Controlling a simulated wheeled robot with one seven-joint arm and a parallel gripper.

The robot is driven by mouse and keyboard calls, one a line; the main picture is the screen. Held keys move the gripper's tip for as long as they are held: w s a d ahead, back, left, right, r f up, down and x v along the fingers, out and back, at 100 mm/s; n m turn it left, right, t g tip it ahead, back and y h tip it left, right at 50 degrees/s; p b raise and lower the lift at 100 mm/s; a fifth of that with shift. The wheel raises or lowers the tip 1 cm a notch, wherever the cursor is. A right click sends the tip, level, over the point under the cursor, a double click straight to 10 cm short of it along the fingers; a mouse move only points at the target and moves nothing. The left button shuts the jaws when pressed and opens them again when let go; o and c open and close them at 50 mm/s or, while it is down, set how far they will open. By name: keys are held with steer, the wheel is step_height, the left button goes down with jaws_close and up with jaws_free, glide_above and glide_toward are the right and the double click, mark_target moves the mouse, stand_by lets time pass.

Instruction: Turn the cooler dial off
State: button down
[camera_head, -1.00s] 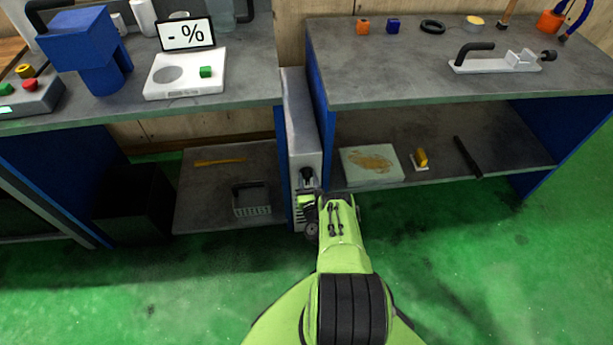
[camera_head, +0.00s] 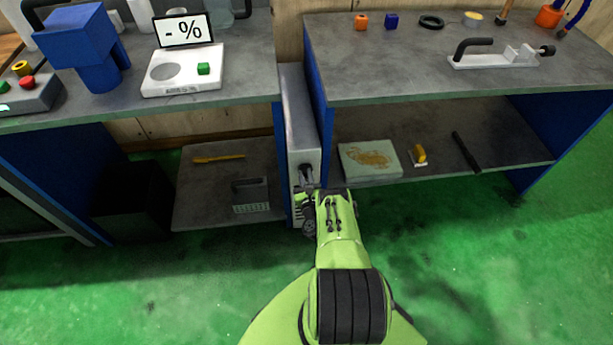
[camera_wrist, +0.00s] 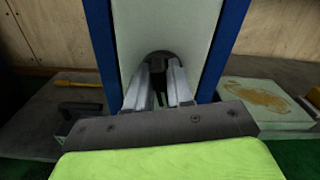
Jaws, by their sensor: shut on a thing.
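The cooler (camera_head: 301,116) is a tall narrow grey box between the two blue-legged benches. Its dark round dial (camera_wrist: 161,58) sits on the front face, seen in the wrist view behind my fingers. My gripper (camera_wrist: 159,76) is at the front of the cooler, its two pale fingers on either side of the dial's grip and shut on it. The fingers and gripper body hide most of the dial, so its pointing direction cannot be told. In the head view my gripper (camera_head: 306,177) covers the dial area.
Blue bench legs stand close on both sides of the cooler. The right lower shelf holds a stained pale slab (camera_head: 370,161) and a yellow-handled brush (camera_head: 418,155). The left lower shelf holds a dark-handled brush (camera_head: 250,195). The green floor in front is open.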

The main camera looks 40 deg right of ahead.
steer(key=n, duration=0.3)
steer(key=shift+w+a+n, duration=0.1)
steer(key=shift+a+n, duration=0.05)
steer(key=shift+n, duration=0.25)
steer(key=shift+s+d+f+n+b, duration=0.1)
steer(key=shift+f+n+b, duration=0.3)
steer(key=shift+n, duration=4.45)
steer(key=shift+s+d+f+n+b, duration=0.1)
steer(key=shift+f+n+b, duration=0.3)
steer(key=shift+n, duration=4.5)
steer(key=shift+s+f+n+b, duration=0.15)
steer(key=shift+f+n, duration=0.4)
steer(key=shift+n, duration=4.3)
steer(key=shift+w, duration=0.1)
steer(key=c, duration=1.1)
jaws_free()
steer(key=shift+d, duration=0.1)
